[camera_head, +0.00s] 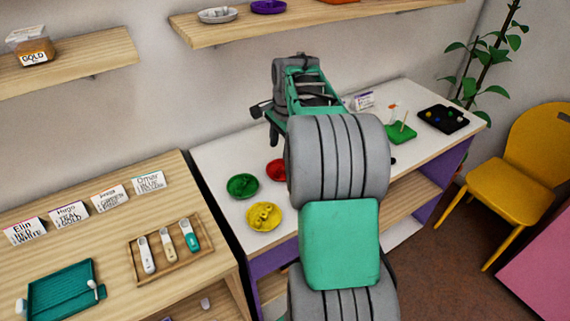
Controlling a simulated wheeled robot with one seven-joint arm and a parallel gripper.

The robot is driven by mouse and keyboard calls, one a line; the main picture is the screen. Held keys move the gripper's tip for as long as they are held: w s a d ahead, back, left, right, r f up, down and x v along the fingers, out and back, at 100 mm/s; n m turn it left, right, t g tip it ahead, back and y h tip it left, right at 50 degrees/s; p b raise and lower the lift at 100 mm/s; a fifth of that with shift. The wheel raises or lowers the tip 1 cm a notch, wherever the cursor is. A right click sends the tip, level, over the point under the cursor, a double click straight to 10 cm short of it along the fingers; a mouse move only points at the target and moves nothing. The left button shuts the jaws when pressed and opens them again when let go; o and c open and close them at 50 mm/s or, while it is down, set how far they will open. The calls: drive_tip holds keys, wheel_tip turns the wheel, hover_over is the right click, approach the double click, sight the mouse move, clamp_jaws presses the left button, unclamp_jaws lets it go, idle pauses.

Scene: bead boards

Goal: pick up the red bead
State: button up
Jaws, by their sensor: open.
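A small orange-red spot (392,106) shows just behind the green board (401,133) on the white-topped table. It is too small to tell whether it is the red bead. A red dish (276,170) sits to the left of my arm, partly hidden by it. No bead can be clearly made out in it. My gripper (268,125) is at the far end of my arm, over the back left of the white table. It is open, with nothing seen between its fingers. My arm hides the middle of the table.
A black tray (443,118) with several coloured beads lies at the right. Green (242,186) and yellow (264,216) dishes stand left of my arm. A wooden table (80,245) at left holds name cards and a spoon tray. Shelves hang above.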

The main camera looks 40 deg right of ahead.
sight(285, 164)
drive_tip(key=shift+m, duration=0.9)
drive_tip(key=d+f, duration=0.1)
drive_tip(key=f, duration=0.1)
drive_tip(key=w+d+f, duration=0.1)
drive_tip(key=f, duration=0.2)
drive_tip(key=w+d+f+p, duration=0.1)
drive_tip(key=f, duration=0.2)
drive_tip(key=shift+d+f, duration=0.1)
drive_tip(key=shift+f, duration=0.05)
drive_tip(key=shift+s+f, duration=0.1)
drive_tip(key=shift+c, duration=0.5)
